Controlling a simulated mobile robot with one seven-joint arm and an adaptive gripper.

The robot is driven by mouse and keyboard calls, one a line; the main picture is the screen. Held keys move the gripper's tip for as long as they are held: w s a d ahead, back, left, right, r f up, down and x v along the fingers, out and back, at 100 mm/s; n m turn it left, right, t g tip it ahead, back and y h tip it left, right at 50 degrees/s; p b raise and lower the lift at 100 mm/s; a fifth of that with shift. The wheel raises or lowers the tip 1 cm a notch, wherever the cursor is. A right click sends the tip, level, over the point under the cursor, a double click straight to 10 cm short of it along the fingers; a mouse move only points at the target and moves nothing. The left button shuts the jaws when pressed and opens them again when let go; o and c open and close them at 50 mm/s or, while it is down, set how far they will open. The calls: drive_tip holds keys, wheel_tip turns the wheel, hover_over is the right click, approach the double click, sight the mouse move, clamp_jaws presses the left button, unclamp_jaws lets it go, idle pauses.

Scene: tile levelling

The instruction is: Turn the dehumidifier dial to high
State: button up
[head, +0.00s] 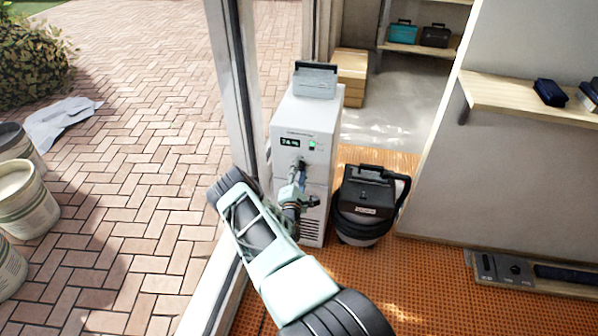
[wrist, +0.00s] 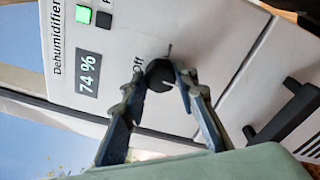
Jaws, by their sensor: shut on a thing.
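The dehumidifier (head: 306,133) is a tall white box beside the door frame. Its display (wrist: 88,74) reads 74 % in the wrist view, next to a lit green square (wrist: 83,14). The black round dial (wrist: 160,74) is on its front panel, with "Off" lettering beside it; the other dial markings are hidden or not readable. My gripper (wrist: 160,82) is shut on the dial, one finger on each side. In the head view my arm reaches to the front of the dehumidifier and covers part of its lower front.
A black and grey vacuum (head: 366,205) stands on the orange floor just right of the dehumidifier. A door frame (head: 236,100) is close on the left. A wooden shelf (head: 520,98) juts from the right wall. A dark handle (wrist: 284,112) is near the dial.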

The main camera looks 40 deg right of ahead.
idle(0.4)
drive_tip(key=o, duration=1.2)
drive_tip(key=shift+c, duration=0.2)
drive_tip(key=v, duration=1.2)
